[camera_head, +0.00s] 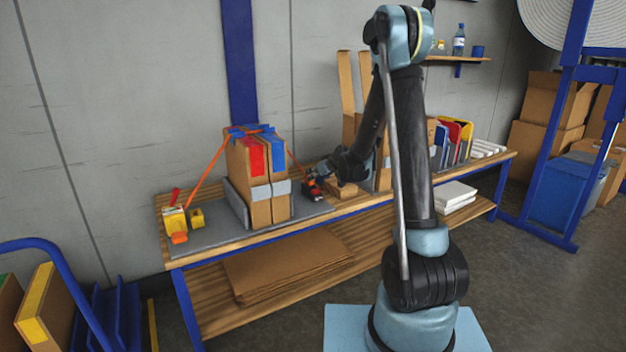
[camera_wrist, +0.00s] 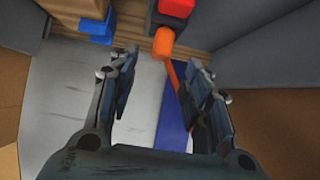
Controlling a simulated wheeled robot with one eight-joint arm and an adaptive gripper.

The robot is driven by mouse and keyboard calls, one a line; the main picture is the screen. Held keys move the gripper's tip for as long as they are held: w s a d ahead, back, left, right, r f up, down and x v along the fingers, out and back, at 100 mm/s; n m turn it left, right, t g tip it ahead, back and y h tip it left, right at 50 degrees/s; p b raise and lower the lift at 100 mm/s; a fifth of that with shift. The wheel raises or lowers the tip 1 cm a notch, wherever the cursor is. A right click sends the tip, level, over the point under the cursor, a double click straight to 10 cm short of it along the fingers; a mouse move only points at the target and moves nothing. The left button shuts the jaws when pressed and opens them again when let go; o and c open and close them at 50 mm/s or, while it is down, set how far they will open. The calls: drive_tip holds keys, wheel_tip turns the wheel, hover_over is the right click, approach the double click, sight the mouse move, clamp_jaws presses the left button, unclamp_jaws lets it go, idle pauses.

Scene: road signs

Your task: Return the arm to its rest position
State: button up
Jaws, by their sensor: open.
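My gripper (camera_head: 322,178) is low over the workbench (camera_head: 420,196), just right of an upright bundle (camera_head: 260,207) with red and blue patches. In the wrist view my gripper (camera_wrist: 162,72) is open, its two fingers apart. An orange strap (camera_wrist: 171,78) runs in the space between them, beside the right finger; I cannot tell whether they touch. A red and black piece with an orange round end (camera_wrist: 164,41) lies just beyond the fingertips. My arm is stretched out and bent down from a high elbow. In the head view the fingers are small and partly confused with the orange and dark piece.
The orange strap (camera_head: 210,163) slants from the bundle to a yellow tool (camera_head: 175,221) on the bench's left. A wooden block (camera_head: 341,189) lies right of my gripper. Coloured signs (camera_head: 458,135) stand further right. A shelf with a bottle (camera_head: 459,40) hangs behind my upper arm.

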drive_tip(key=s+d+r+m+g+h, duration=0.1)
drive_tip(key=s+d+r, duration=0.2)
drive_tip(key=s+d, duration=0.35)
drive_tip(key=s+d+r+m+g+h, duration=0.1)
drive_tip(key=s+d+r, duration=0.15)
drive_tip(key=s, duration=0.75)
drive_tip(key=s+d+r+m+g+h, duration=0.1)
drive_tip(key=s+d+r, duration=0.2)
drive_tip(key=s+d, duration=0.4)
drive_tip(key=s+d+f+m+g+h, duration=0.1)
drive_tip(key=s+d+f, duration=0.1)
drive_tip(key=s, duration=0.7)
drive_tip(key=s+d+f+m+g+h, duration=0.1)
drive_tip(key=s+d, duration=0.3)
drive_tip(key=s, duration=0.4)
drive_tip(key=s+d+f+m+g+h, duration=0.1)
drive_tip(key=s+d+f+g, duration=0.1)
drive_tip(key=s, duration=0.7)
drive_tip(key=shift+s+d+f+m, duration=0.3)
drive_tip(key=shift+d+f, duration=0.3)
drive_tip(key=shift+d, duration=0.05)
